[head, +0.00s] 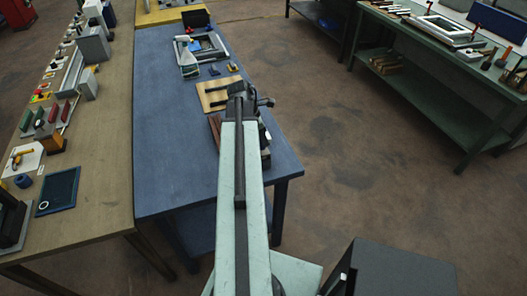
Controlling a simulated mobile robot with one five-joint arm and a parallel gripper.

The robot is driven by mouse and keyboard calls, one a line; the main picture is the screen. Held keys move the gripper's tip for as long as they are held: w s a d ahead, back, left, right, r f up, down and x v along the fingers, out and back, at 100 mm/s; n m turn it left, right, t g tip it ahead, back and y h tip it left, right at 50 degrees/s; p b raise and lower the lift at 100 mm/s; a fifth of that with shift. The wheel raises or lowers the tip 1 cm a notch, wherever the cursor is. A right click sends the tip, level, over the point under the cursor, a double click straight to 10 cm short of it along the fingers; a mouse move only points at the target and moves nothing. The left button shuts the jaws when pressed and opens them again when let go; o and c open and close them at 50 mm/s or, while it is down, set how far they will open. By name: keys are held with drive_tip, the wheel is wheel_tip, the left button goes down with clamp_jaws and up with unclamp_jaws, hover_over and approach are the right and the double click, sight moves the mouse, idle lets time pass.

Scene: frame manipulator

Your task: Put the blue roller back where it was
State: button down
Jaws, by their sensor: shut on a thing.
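My arm reaches forward over the blue table (165,135). My gripper (240,88) is at its far end, above the tan board (211,94). The gripper looks dark and small. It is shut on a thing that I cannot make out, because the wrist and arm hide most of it. I cannot pick out a blue roller for certain. A short blue cylinder (23,181) stands on the wooden table at the left, far from my gripper.
A grey frame with a blue inside (208,46) and several small dark parts lie beyond the board. Dark blocks (265,150) lie beside my arm. The long wooden table (98,190) is crowded. A green bench (440,95) stands at right, with open floor between.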

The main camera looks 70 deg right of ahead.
wheel_tip(320, 180, down, 4)
drive_tip(key=b, duration=0.4)
drive_tip(key=shift+r, duration=0.3)
drive_tip(key=shift+f, duration=0.15)
drive_tip(key=c, duration=1.1)
unclamp_jaws()
drive_tip(key=shift+c, duration=0.2)
drive_tip(key=p+v, duration=1.2)
drive_tip(key=shift+s, duration=0.1)
